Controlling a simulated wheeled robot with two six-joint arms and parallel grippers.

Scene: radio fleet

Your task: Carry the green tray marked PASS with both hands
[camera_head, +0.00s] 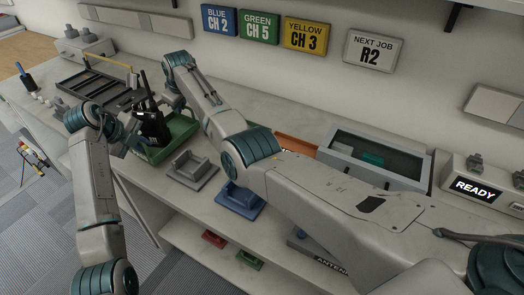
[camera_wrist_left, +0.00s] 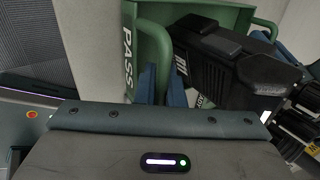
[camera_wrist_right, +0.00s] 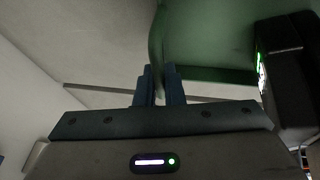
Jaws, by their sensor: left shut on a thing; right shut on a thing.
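The green tray (camera_head: 181,141) is at the left part of the counter, with a black radio (camera_head: 152,124) standing in it. The left wrist view shows PASS on the tray's wall (camera_wrist_left: 128,72) and the radio (camera_wrist_left: 222,62) inside. My left gripper (camera_head: 128,138) is shut on a green handle at the tray's near left side. My right gripper (camera_head: 176,108) is shut on the tray's far side; the right wrist view shows its fingers (camera_wrist_right: 160,85) closed around the green edge. My arms hide part of the tray, and I cannot tell whether it is clear of the counter.
A dark rack (camera_head: 90,82) lies to the left of the tray. A grey cradle (camera_head: 192,169) is just right of it, then a blue cradle (camera_head: 240,201). A grey bin (camera_head: 375,160) stands further right. My right arm spans the counter; its front strip is partly free.

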